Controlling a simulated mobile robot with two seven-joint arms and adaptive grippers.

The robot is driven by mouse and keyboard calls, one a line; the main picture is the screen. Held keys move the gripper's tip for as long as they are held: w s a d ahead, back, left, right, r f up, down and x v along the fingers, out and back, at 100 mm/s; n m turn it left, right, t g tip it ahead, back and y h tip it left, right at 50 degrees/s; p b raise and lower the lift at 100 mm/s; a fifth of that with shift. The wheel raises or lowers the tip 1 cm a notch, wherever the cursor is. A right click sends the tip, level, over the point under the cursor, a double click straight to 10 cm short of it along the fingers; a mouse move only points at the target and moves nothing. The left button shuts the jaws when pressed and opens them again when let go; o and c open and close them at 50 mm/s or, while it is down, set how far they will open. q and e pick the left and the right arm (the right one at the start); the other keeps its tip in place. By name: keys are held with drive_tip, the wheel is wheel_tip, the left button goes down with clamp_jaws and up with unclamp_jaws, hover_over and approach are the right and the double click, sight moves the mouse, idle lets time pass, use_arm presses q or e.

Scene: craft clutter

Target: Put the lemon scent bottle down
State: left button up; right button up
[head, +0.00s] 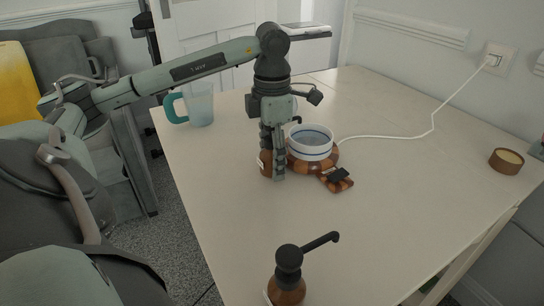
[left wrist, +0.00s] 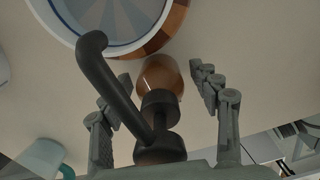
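An amber bottle (head: 265,165) with a black pump stands on the table, partly hidden behind my left gripper (head: 272,178). In the left wrist view the bottle (left wrist: 160,75) and its black pump (left wrist: 160,148) lie between the spread fingers of my left gripper (left wrist: 160,80), with a gap on each side. That gripper is open around the bottle, pointing down. A second amber pump bottle (head: 287,287) stands at the near edge of the picture. I cannot read either label, so I cannot tell by scent. My right gripper is not in view.
A white bowl (head: 311,140) with blue bands sits close right of the gripper on a brown base. A brown patterned piece (head: 337,180) lies before it. A teal-handled mug (head: 200,105) is left. A white cable (head: 400,137) and small tin (head: 506,161) are right. The table's middle is clear.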

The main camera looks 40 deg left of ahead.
use_arm(q)
drive_tip(key=shift+r, duration=0.1)
wheel_tip(320, 180, up, 8)
drive_tip(key=shift+f+p, duration=0.2)
drive_tip(key=shift+p, duration=0.55)
wheel_tip(320, 180, up, 4)
drive_tip(key=shift+r+p, duration=0.15)
drive_tip(key=shift+p, duration=0.9)
drive_tip(key=shift+r, duration=0.15)
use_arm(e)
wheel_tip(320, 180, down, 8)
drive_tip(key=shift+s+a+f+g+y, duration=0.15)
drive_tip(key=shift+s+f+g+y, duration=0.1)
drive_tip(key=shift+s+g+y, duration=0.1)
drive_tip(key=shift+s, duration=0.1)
